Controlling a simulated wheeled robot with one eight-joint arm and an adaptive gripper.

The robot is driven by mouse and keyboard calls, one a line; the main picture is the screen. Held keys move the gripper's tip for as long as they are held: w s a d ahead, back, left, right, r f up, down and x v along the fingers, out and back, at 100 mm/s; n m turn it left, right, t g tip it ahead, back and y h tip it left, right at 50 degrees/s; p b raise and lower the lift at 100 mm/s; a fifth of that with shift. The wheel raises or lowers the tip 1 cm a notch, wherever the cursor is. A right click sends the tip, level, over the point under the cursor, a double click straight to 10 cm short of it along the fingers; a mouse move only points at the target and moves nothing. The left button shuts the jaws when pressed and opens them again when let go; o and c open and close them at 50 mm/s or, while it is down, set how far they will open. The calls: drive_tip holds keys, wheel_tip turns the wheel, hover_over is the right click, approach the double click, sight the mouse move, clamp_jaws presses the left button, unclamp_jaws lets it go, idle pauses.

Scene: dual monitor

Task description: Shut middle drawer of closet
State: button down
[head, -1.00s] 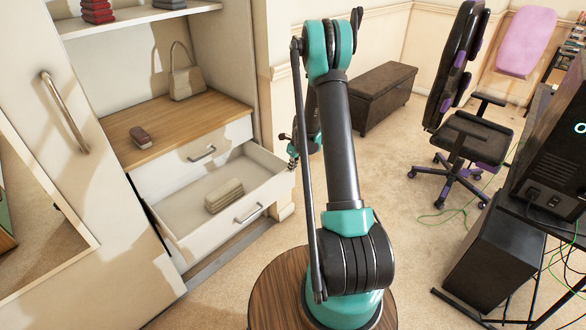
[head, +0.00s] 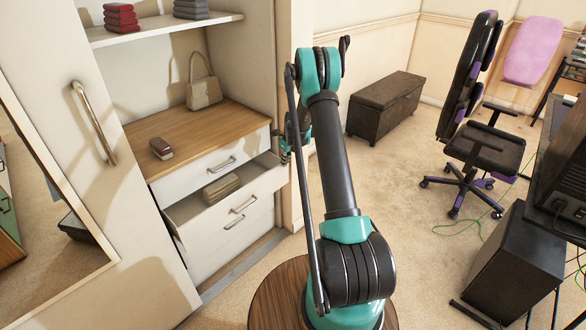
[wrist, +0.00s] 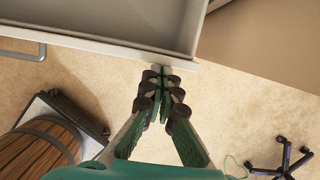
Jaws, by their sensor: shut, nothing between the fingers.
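The closet's middle drawer (head: 262,183) is partly open in the head view, with a folded cloth (head: 221,188) inside and a metal handle (head: 243,205) on its front. In the wrist view the drawer's front edge (wrist: 100,47) crosses the top, with its handle (wrist: 22,52) at the left. My gripper (wrist: 160,76) is shut and empty, its fingertips at the outer side of the drawer front near one end; they look touching or nearly so. In the head view my gripper (head: 285,153) is small beside the drawer's right end, partly hidden by my arm.
The upper drawer (head: 205,168) and lower drawer (head: 230,240) are closed. A handbag (head: 203,91) and a small brown item (head: 161,148) sit on the closet top. A dark chest (head: 385,106) stands behind my arm; an office chair (head: 487,150) is at the right. Carpet between is clear.

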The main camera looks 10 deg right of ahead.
sight(279, 158)
drive_tip(key=shift+w+a, duration=0.65)
drive_tip(key=shift+w, duration=0.3)
drive_tip(key=shift+w+a, duration=0.65)
drive_tip(key=shift+w, duration=0.3)
drive_tip(key=shift+d, duration=0.1)
